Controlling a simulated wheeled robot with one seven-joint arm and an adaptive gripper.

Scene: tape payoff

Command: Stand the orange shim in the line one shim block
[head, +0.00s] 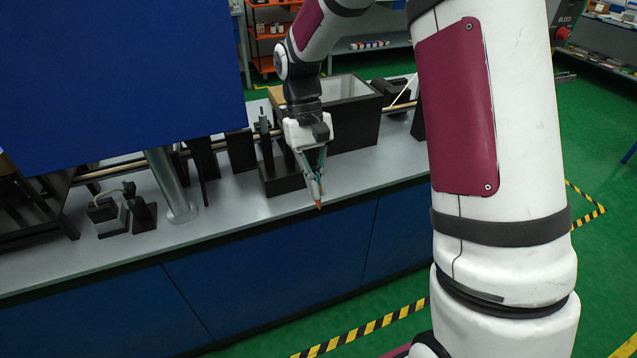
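My gripper (317,194) points down over the front edge of the grey counter, right of the picture's middle-left. Its fingers come together on a small orange piece, which looks like the orange shim (319,206). Only the lower end of the shim shows below the fingertips; the rest is hidden between them. A dark block (283,184) with upright posts stands on the counter just left of and behind my gripper. It may be a shim block, but no label is readable. My gripper is apart from it.
A dark open-topped bin (356,125) stands behind my gripper. A large blue panel (115,70) and a metal post (170,185) are at left. Small black devices (122,210) sit on the left counter (230,205). The counter front right of the dark block is clear.

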